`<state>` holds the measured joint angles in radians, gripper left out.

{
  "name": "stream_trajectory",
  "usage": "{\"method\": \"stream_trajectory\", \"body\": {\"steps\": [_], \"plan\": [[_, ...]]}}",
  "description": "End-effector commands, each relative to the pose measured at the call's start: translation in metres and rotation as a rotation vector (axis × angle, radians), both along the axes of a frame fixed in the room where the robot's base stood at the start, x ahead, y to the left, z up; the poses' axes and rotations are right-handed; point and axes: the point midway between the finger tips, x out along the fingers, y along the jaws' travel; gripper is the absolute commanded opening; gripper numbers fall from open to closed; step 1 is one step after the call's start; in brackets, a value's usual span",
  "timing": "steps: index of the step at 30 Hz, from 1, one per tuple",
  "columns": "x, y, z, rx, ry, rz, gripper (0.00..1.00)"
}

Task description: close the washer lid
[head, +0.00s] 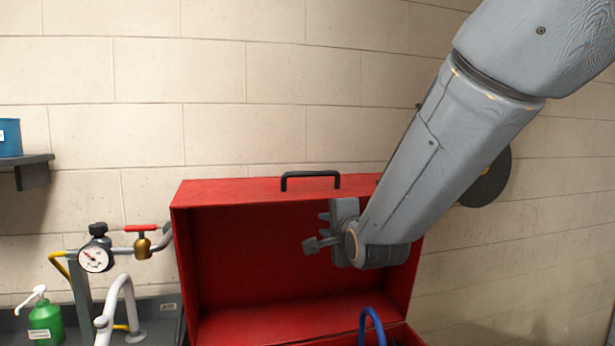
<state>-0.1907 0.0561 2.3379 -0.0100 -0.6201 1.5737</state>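The washer is a red metal box, and its lid (240,250) stands raised and open in the middle of the head view, showing its hollow red inside. A black handle (310,175) sits on the lid's upper edge. Only a small part of the washer's tub (405,335) shows at the bottom edge. My gripper (316,232) is in front of the lid's inside, below and slightly right of the handle. It appears apart from the handle. My arm and wrist hide the lid's right side. The fingers are small and partly hidden, so their opening is unclear.
A blue hose (371,325) rises at the bottom. A pressure gauge (95,259), a red-handled valve (142,241) and pipes stand left of the washer. A green pump bottle (45,321) is at lower left. A shelf (30,171) holds a blue container (10,138). A block wall stands behind.

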Motion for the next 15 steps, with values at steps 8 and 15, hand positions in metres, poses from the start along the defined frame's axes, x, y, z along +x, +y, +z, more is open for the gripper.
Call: {"method": "stream_trajectory", "body": {"steps": [8, 15], "plan": [[-0.017, 0.001, 0.019, 0.003, -0.027, 0.003, 0.20], [-0.018, 0.002, 0.021, 0.003, -0.028, 0.005, 0.20]]}}
